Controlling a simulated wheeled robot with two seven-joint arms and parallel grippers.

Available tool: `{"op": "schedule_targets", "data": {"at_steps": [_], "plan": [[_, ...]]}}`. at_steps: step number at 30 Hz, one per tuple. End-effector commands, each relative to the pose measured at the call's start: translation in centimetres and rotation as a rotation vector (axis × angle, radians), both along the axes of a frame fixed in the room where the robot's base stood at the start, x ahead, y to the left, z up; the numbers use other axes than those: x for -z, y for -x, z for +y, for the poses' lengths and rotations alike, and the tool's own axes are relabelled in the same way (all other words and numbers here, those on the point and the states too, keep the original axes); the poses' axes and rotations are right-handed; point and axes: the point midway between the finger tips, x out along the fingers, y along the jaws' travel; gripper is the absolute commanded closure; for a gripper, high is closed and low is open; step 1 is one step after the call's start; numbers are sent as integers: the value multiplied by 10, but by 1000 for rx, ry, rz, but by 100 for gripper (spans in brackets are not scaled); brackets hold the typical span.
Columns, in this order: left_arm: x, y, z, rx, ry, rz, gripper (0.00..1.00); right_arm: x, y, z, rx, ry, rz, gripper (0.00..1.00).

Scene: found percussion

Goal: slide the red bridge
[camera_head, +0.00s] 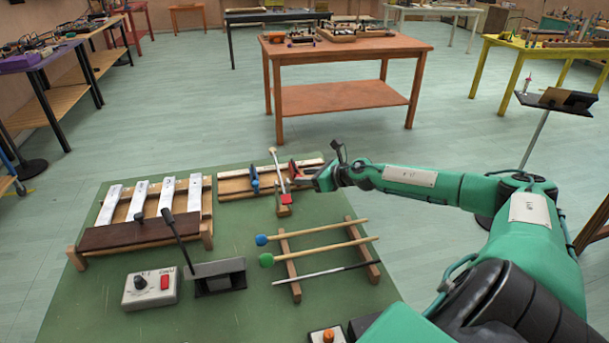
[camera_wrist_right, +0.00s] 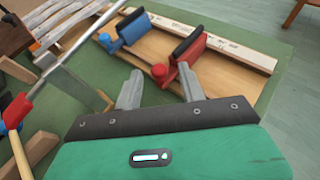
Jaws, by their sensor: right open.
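The red bridge (camera_head: 294,169) stands on a pale wooden board (camera_head: 233,184) at the back of the green table. In the right wrist view the red bridge (camera_wrist_right: 190,52) has a dark top edge and a round red knob (camera_wrist_right: 158,73) at its near end. A blue bridge (camera_head: 254,177) stands to its left on the same board; it also shows in the wrist view (camera_wrist_right: 130,31). My right gripper (camera_head: 308,181) is open at the red bridge, with its fingertips (camera_wrist_right: 158,88) apart on either side of the knob. I cannot tell whether they touch it. My left gripper is out of view.
A tilted metal rod with a red part (camera_head: 283,187) stands on a wooden block close by my right gripper. A white-bar xylophone (camera_head: 138,204) is left. Mallets (camera_head: 315,240) lie on a rack in front. A control box (camera_head: 150,289) is front left.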

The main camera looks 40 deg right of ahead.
Motion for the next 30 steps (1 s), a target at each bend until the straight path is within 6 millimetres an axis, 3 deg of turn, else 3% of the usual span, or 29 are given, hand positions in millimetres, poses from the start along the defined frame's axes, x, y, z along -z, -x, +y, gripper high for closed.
{"op": "schedule_targets", "data": {"at_steps": [16, 22, 30], "plan": [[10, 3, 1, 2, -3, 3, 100, 3, -8, 3, -3, 1, 1, 60], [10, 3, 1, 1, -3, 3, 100, 3, -8, 3, -3, 2, 0, 99], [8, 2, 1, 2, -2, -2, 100, 2, -9, 4, -3, 1, 1, 100]]}}
